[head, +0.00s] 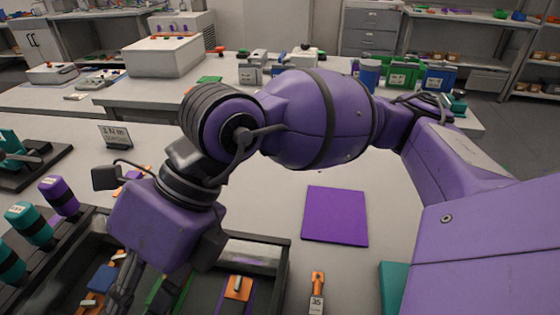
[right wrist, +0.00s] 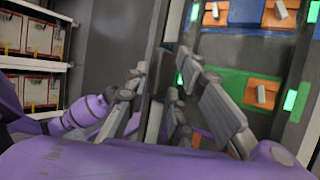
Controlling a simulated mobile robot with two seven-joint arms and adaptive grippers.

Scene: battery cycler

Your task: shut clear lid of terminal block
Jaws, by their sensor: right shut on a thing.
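The terminal block is a dark open box (head: 284,268) at the bottom of the head view. It holds blue, green and purple modules with orange levers; an orange lever (right wrist: 262,92) also shows in the right wrist view. My right gripper (head: 126,284) reaches down over its left part. In the right wrist view, its fingers (right wrist: 163,90) are shut on a thin upright plate, which appears to be the clear lid (right wrist: 157,55) seen edge-on, standing beside the modules. The lid's hinge and full outline are hidden. My left gripper is out of view.
Teal and purple handles (head: 60,196) stand in a rack at the left. A purple mat (head: 336,216) and an orange-ended tag (head: 317,290) lie to the right of the box. A small sign (head: 116,137) stands behind.

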